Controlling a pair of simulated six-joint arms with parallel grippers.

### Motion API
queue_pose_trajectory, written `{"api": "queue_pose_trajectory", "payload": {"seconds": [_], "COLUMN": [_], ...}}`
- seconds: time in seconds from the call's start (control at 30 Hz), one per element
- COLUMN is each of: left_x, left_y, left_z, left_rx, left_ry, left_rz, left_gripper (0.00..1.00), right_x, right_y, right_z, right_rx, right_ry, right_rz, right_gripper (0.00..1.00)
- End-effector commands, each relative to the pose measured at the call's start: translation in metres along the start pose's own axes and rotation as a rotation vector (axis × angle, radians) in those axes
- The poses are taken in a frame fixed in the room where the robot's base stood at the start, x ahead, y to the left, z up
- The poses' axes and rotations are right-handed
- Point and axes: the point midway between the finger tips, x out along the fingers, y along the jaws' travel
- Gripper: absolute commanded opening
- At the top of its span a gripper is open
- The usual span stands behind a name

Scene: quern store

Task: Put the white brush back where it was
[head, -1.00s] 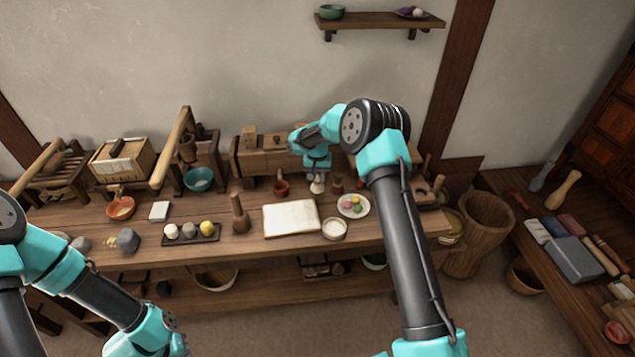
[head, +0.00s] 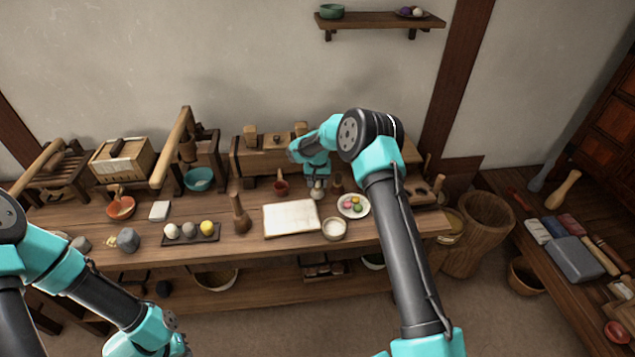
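The white brush (head: 317,195) is a small pale shape directly under my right gripper (head: 317,184), behind the white board on the workbench. My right gripper points down and appears shut on the brush's upper part. The fingers are small and partly hidden by the wrist. I cannot tell whether the brush touches the bench top. My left arm's wrist shows at the lower left, and its fingers are outside the picture.
Close by on the bench (head: 100,212) are a white board (head: 290,218), a small red-brown cup (head: 281,187), a dark wooden peg (head: 338,183), a plate of coloured sweets (head: 352,206) and a white-filled bowl (head: 334,229). A long wooden box (head: 262,160) stands behind.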

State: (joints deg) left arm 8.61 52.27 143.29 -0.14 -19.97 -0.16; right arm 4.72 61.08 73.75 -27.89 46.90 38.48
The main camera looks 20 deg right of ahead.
Motion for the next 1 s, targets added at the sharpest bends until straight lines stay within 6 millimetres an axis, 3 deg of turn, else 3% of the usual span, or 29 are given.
{"api": "queue_pose_trajectory", "payload": {"seconds": [0.47,0.67,1.0], "left_x": [0.0,0.0,0.0], "left_y": [0.0,0.0,0.0], "left_z": [0.0,0.0,0.0], "left_rx": [0.0,0.0,0.0], "left_ry": [0.0,0.0,0.0], "left_rz": [0.0,0.0,0.0], "left_gripper": [0.0,0.0,0.0], "right_x": [-0.007,-0.032,-0.096], "right_y": [0.0,0.0,0.0], "right_z": [0.0,-0.001,-0.001], "right_rx": [0.0,0.0,0.0], "right_ry": [0.001,0.003,0.003], "right_rz": [0.0,0.0,-0.001], "right_gripper": [0.53,0.53,0.53]}}
